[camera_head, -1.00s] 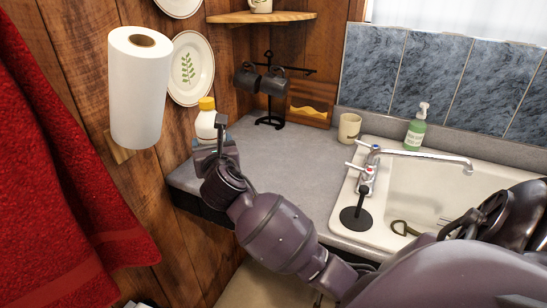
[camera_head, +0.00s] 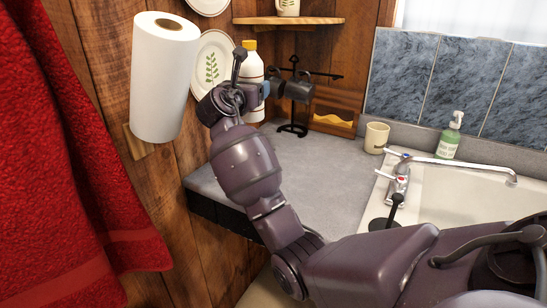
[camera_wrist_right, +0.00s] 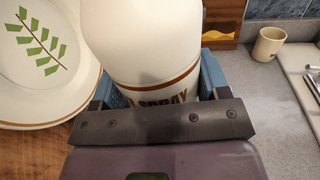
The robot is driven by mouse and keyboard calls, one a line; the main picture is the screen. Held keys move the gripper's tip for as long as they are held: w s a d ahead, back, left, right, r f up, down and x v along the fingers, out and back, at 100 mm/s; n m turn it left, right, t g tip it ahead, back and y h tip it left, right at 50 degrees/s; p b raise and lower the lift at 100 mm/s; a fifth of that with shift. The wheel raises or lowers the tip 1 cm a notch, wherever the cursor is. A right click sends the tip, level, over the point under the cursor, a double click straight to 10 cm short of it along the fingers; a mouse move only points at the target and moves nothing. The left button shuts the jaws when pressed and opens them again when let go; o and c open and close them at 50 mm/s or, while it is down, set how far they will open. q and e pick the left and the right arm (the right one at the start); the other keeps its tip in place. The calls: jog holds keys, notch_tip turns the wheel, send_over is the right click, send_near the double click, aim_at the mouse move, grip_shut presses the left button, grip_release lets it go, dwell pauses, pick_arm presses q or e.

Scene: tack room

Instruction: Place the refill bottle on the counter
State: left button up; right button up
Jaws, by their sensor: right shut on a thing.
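The refill bottle (camera_head: 251,68) is white with a yellow cap and stands about upright at the back left, in front of the wooden wall. My right gripper (camera_head: 258,92) is shut on it. In the right wrist view the bottle (camera_wrist_right: 150,45) fills the space between the blue fingers, with a brown band and the word "SPRAY" on it. The grey counter (camera_head: 315,175) lies below and to the right. My arm partly covers the bottle's lower part; it looks raised, but the gap to the counter is unclear. My left gripper is not in view.
A mug stand (camera_head: 293,100) with dark mugs is just right of the bottle. Decorated plates (camera_head: 213,65) and a paper towel roll (camera_head: 160,80) are at left. A beige cup (camera_head: 376,137), soap bottle (camera_head: 449,137) and sink (camera_head: 455,195) are at right. The counter's middle is clear.

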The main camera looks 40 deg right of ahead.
notch_tip(320, 180, down, 18)
jog(key=b, duration=0.4)
jog(key=shift+f, duration=0.25)
jog(key=shift+r, duration=0.1)
jog(key=o, duration=1)
jog(key=shift+f, duration=0.2)
jog(key=shift+o, duration=1.4)
